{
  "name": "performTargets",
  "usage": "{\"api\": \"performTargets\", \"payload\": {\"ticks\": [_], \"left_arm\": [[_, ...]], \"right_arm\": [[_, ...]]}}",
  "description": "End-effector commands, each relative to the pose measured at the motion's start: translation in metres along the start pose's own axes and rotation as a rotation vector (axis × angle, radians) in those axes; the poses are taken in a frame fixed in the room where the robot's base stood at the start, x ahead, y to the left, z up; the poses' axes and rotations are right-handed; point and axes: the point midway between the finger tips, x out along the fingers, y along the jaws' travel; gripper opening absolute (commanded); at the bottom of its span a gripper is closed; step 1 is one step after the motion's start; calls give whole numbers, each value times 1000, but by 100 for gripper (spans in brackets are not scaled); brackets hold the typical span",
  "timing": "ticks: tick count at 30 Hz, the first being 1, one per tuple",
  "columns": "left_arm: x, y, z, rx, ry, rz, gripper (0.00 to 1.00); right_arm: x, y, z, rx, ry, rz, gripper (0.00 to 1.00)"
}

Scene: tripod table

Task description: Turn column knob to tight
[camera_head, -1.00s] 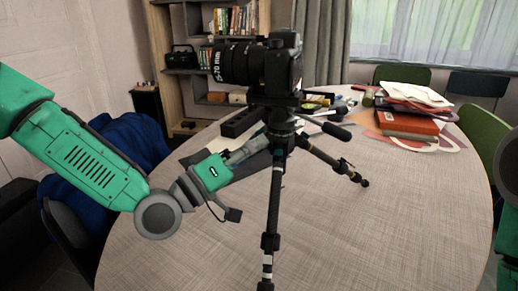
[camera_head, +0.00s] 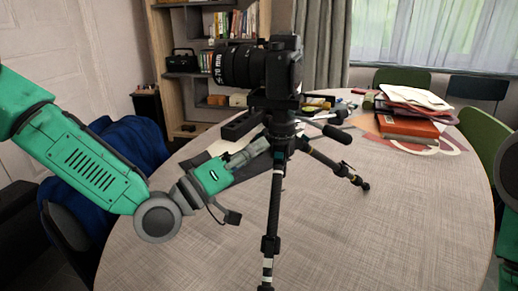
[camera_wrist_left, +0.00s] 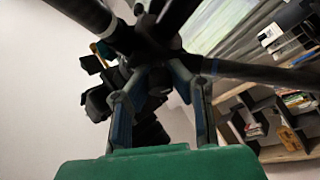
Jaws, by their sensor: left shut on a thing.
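A black tripod (camera_head: 272,200) stands on the round table with a camera (camera_head: 258,68) mounted on top. My left gripper (camera_head: 262,146) reaches in from the left at the column just below the tripod head. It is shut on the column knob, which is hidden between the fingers. In the left wrist view the fingers (camera_wrist_left: 158,78) come up on both sides of the tripod hub, with the dark legs (camera_wrist_left: 255,70) spreading around them. My right gripper is out of view.
The table (camera_head: 400,220) is bare at the front and right. A stack of books and papers (camera_head: 408,120) lies at the back right. A black block (camera_head: 240,124) and small items lie behind the tripod. Chairs stand around the table.

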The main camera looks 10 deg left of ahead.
Motion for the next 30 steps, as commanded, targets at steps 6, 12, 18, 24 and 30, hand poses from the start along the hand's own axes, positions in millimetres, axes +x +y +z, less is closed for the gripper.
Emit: {"api": "performTargets", "payload": {"ticks": [6, 12, 18, 24, 30], "left_arm": [[-4, -7, 5, -5, -12, -18, 18], [-3, -4, 4, -2, -8, -13, 40], [-4, -2, 3, 1, -5, -9, 40], [-34, -3, 2, -2, -5, -12, 40], [-78, -4, 1, -4, -3, -15, 40]], "right_arm": [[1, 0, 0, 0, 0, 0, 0], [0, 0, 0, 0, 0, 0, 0], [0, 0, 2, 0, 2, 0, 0], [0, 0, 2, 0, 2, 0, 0], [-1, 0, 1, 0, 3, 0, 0]]}}
